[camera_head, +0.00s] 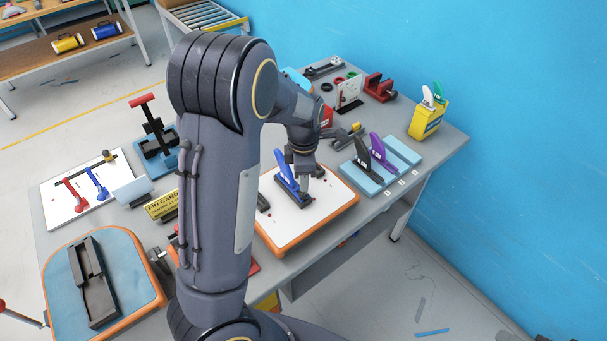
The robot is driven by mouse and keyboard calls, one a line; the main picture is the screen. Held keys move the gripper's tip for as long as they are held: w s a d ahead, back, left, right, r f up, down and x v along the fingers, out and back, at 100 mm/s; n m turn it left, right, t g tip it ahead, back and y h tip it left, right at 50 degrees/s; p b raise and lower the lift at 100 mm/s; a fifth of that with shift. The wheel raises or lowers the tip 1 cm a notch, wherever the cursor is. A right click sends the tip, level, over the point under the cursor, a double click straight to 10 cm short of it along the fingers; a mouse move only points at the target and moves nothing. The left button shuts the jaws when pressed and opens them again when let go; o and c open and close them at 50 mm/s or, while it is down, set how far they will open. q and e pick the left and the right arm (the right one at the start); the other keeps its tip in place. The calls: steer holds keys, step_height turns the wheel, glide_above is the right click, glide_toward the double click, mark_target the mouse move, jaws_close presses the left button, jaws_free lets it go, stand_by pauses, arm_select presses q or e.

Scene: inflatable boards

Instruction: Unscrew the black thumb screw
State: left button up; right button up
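The fin stands upright in a dark fin box (294,204) on the board. I cannot make out the black thumb screw; the gripper and its small size may hide it at the fin's base. Whether the fingers are open, shut or touching anything is too small to tell. My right gripper is not in view.
Black and purple fins (377,148) stand on a light blue rack to the right. A yellow box (427,119) stands at the far right. A blue board with an orange rim (140,285) lies front left. The board's front right is clear.

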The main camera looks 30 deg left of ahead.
arm_select(q)
steer(key=m, duration=0.4)
steer(key=shift+m, duration=0.7)
steer(key=m, duration=0.2)
steer(key=shift+m+b, duration=0.3)
steer(key=shift+b, duration=0.05)
steer(key=m, duration=0.3)
steer(key=shift+m, duration=0.4)
steer(key=m+b, duration=0.1)
steer(key=m, duration=0.3)
